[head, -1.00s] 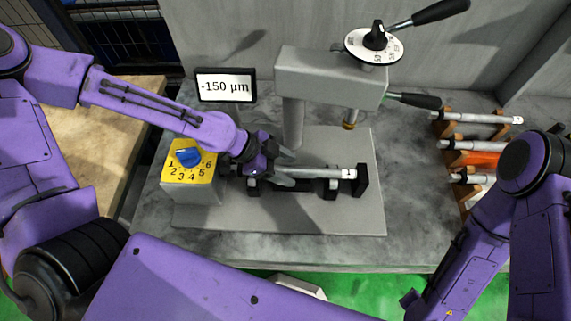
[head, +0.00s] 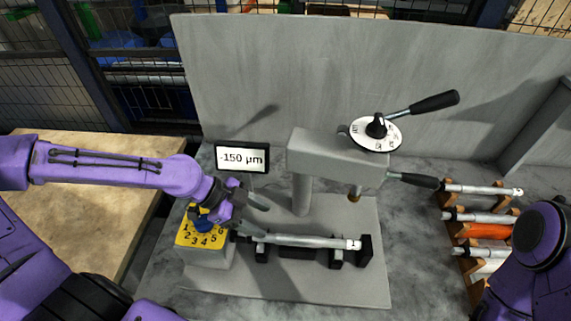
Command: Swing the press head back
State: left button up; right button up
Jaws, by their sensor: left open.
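The press head (head: 335,157) is a grey block on a column (head: 302,193), reaching right over the base plate (head: 345,285). A brass-coloured tip (head: 354,196) points down from its right end. A round white dial (head: 376,132) and two black-handled levers sit at its right end: the upper lever (head: 434,102) and the lower lever (head: 412,180). My left gripper (head: 258,217) is open and empty, left of the column, above the left end of a silver shaft (head: 305,242). The shaft, marked 1, lies across black supports. My right arm shows at the lower right; its gripper is out of view.
A -150 µm display (head: 242,157) stands behind my left gripper. A yellow numbered selector box (head: 203,235) is below my left wrist, its knob partly covered. A wooden rack (head: 453,228) with several shafts stands right. A grey wall closes the back.

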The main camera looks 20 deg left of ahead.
aim_at(327, 156)
jog(key=k, duration=1)
